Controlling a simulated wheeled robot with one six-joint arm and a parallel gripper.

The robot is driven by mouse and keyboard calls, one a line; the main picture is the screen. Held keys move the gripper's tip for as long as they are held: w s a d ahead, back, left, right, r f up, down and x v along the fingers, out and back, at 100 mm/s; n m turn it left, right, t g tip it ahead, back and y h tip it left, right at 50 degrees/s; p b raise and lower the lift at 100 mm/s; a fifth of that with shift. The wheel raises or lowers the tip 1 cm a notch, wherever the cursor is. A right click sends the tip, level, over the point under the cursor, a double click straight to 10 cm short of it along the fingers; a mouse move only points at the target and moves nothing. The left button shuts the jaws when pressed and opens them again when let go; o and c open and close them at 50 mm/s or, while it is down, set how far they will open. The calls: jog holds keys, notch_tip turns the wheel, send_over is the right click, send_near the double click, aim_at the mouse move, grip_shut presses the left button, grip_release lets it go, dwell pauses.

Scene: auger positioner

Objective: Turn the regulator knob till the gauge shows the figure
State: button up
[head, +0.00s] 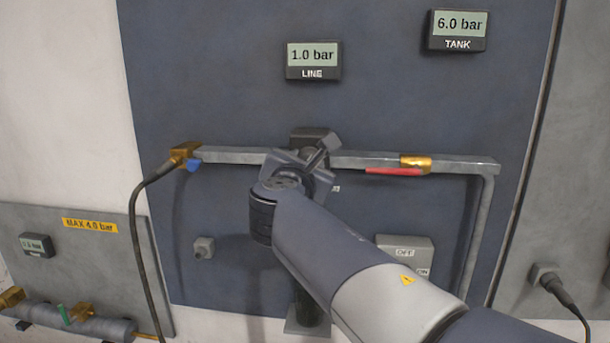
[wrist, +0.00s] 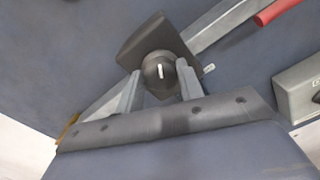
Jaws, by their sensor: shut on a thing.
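The regulator knob (wrist: 159,72) is round and dark with a white mark, set on a dark regulator body (wrist: 150,38) in the wrist view. My gripper (wrist: 160,86) is shut on the knob, one finger on each side. In the head view my gripper (head: 318,160) covers most of the knob, and the top of the regulator body (head: 312,136) shows behind it. The LINE gauge (head: 313,60) above reads 1.0 bar. The TANK gauge (head: 458,31) at the upper right reads 6.0 bar.
A yellow label (head: 90,225) at the left reads MAX 4.0 bar, above a small display (head: 37,245). A red lever (head: 393,172) sits on the pipe right of the regulator. A switch box (head: 405,252) marked OFF and ON is below it. A black hose (head: 138,235) hangs at the left.

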jog(key=shift+d+f+m+b, duration=0.1)
jog(key=shift+m+b, duration=2.95)
jog(key=shift+m, duration=1.05)
jog(key=o, duration=1)
jog(key=shift+w, duration=0.1)
jog(key=shift+c, duration=0.2)
jog(key=b+v, duration=0.2)
jog(key=v, duration=0.9)
jog(key=shift+d, duration=0.2)
jog(key=shift+w, duration=0.15)
